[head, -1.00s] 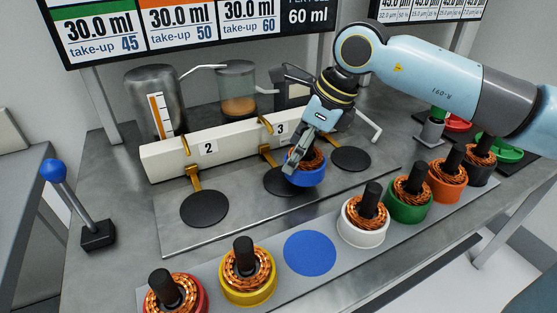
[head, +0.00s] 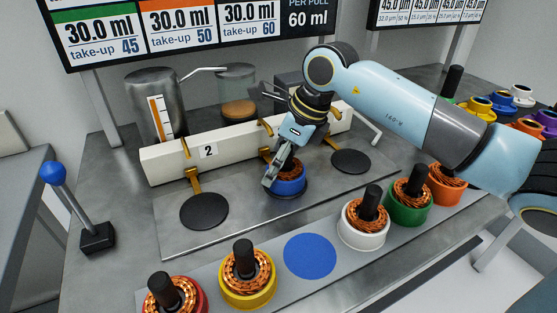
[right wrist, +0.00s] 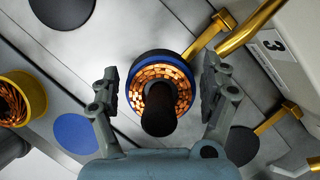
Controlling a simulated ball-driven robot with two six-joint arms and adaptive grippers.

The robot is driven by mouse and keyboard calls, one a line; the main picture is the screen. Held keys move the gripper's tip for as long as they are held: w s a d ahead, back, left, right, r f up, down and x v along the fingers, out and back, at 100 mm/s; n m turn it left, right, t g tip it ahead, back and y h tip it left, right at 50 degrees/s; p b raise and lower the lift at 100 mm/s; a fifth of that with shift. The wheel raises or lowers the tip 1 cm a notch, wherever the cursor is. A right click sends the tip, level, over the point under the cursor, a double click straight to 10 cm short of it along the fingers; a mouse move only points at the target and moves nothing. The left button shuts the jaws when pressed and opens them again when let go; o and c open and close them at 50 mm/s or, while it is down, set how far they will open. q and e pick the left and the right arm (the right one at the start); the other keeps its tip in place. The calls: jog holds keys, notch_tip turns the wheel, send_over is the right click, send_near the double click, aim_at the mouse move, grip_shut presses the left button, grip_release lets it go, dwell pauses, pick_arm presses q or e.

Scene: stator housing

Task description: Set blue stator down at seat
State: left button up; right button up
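The blue stator (head: 290,187), a blue ring with copper windings and a black post, stands upright on the middle black round seat (head: 272,193). In the right wrist view, the stator (right wrist: 160,97) covers most of that seat, whose dark rim shows past its far side. My right gripper (head: 275,172) is over the stator. In the right wrist view its two fingers (right wrist: 160,93) stand on either side of the blue ring, with a small gap at each side, so it looks open. In the head view, the fingers and wrist hide part of the stator. My left gripper is not in view.
Black seats stand empty at left (head: 204,211) and right (head: 351,161). A white rail (head: 225,150) with brass arms runs behind. The front strip holds yellow (head: 248,287), red, white (head: 362,232), green and orange stators, plus an empty blue disc (head: 310,256). A blue-knobbed lever (head: 75,205) stands left.

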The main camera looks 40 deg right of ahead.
aim_at(302, 169)
jog(key=shift+o, duration=0.7)
jog(key=shift+r, duration=0.25)
jog(key=v, duration=1.1)
jog(key=shift+s+d+r, duration=0.15)
jog(key=shift+s+r, duration=0.1)
jog(key=shift+r, duration=0.05)
